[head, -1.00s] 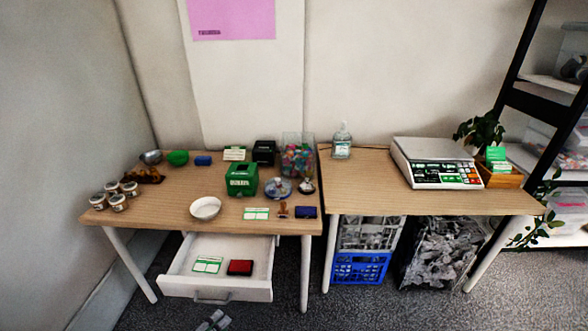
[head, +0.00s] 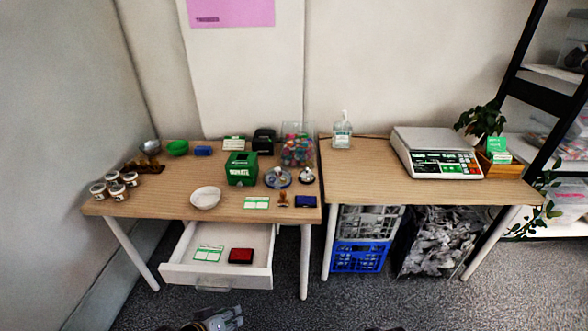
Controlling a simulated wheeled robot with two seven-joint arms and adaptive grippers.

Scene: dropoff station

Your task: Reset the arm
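My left gripper (head: 226,318) shows at the bottom edge, in front of and below the open drawer (head: 176,274). It is small and partly cut off, and I cannot tell whether its fingers are open or shut. It touches nothing that I can see.
The left table (head: 165,205) holds a white bowl (head: 206,197), a green box (head: 241,168), several jars and cards. The right table (head: 360,185) carries a scale (head: 435,153) and a sanitizer bottle (head: 341,131). A blue crate (head: 360,257) stands beneath. Carpet in front is clear.

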